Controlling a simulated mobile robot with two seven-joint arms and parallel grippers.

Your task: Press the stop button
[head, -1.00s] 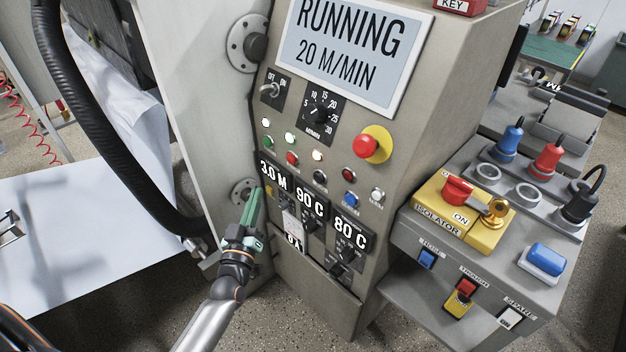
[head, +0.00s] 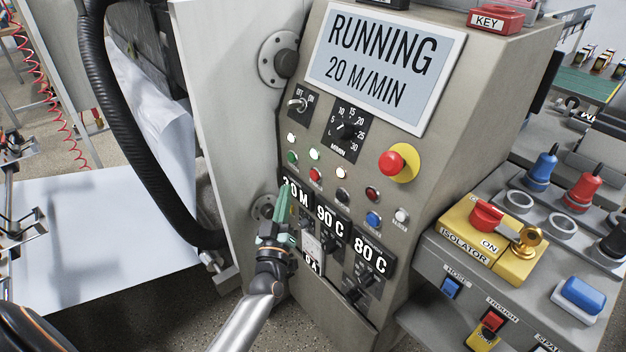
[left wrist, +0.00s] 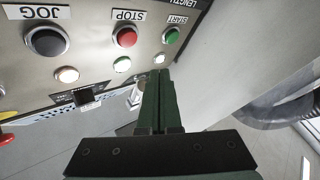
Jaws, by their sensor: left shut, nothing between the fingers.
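The stop button is the red push button (head: 315,174) on the grey control panel (head: 440,100), between a green and a black button. In the left wrist view the red button (left wrist: 124,37) has the label STOP beside it. My left gripper (head: 283,196) is shut and empty, in front of the panel just below and left of the green and red buttons. Its fingers cover part of the leftmost readout. In the left wrist view the green fingertips (left wrist: 160,76) point at the panel and appear apart from the stop button. My right gripper is out of view.
The green START button (left wrist: 171,35) and black JOG button (left wrist: 47,40) flank the stop button. A red mushroom button (head: 391,162) on yellow sits to the right. The display (head: 380,65) reads RUNNING, 20 M/MIN. A black hose (head: 125,140) hangs at left.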

